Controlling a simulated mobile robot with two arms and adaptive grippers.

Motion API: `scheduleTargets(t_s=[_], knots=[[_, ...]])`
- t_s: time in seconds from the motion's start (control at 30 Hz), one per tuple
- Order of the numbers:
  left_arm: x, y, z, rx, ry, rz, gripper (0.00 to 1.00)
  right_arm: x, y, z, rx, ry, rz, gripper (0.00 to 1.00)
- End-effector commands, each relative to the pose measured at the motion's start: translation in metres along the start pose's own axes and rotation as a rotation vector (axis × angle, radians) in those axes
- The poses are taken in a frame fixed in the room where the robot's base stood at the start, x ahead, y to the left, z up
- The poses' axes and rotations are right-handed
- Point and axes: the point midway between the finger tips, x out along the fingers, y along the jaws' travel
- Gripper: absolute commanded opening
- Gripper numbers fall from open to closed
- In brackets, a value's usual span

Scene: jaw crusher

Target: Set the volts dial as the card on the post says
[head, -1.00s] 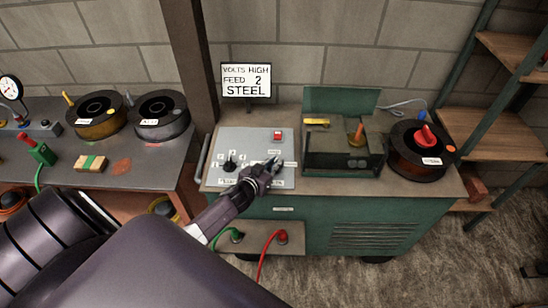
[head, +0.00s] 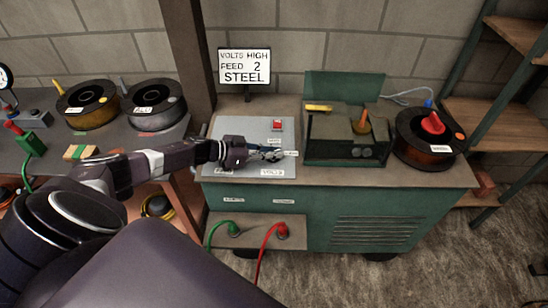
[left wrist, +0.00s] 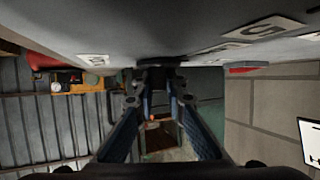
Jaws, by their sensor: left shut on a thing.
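The card (head: 244,66) on the post reads "VOLTS HIGH, FEED 2, STEEL". The grey control panel (head: 226,130) lies on top of the green machine, with a label that seems to read VOLTS (head: 271,173) at its front edge. My left gripper (head: 274,154) is at the right part of the panel, shut on the volts dial. The dial is mostly hidden in the head view. In the left wrist view, a dark knob (left wrist: 158,62) shows between the fingertips, against the panel. Its pointer direction cannot be read. My right gripper is out of view.
A red switch (head: 278,125) sits at the panel's back. To the right are an open green box (head: 345,150) and a spool with a red knob (head: 432,140). Green and red cables (head: 272,240) hang in front. A bench with two spools (head: 155,105) stands left.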

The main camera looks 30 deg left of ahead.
Motion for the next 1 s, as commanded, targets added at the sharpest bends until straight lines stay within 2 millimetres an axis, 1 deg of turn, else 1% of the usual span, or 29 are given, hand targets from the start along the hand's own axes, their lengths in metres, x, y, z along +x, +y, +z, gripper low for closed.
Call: scheduleTargets(t_s=[0.03,0.13,0.6,0.63,0.77,0.8,1.0], knots=[[0.0009,-0.0016,0.0022,0.007,-0.001,0.009,0.0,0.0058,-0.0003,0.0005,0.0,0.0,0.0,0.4],[0.0008,-0.0006,0.0011,0.014,0.0,0.028,0.0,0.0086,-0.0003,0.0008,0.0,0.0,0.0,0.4],[0.0005,0.0006,-0.0009,0.018,0.001,0.043,0.0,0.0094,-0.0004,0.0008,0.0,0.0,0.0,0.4],[0.0005,0.0007,-0.001,0.018,0.001,0.043,0.12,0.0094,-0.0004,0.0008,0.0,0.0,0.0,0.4],[0.0006,0.0007,-0.0009,0.018,0.001,0.043,0.27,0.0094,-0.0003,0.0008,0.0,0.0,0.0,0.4],[0.0007,0.0007,-0.0009,0.018,0.001,0.043,0.29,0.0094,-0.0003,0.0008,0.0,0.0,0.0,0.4],[0.0006,0.0008,-0.0007,0.018,0.001,0.043,0.29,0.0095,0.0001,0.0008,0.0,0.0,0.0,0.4]])
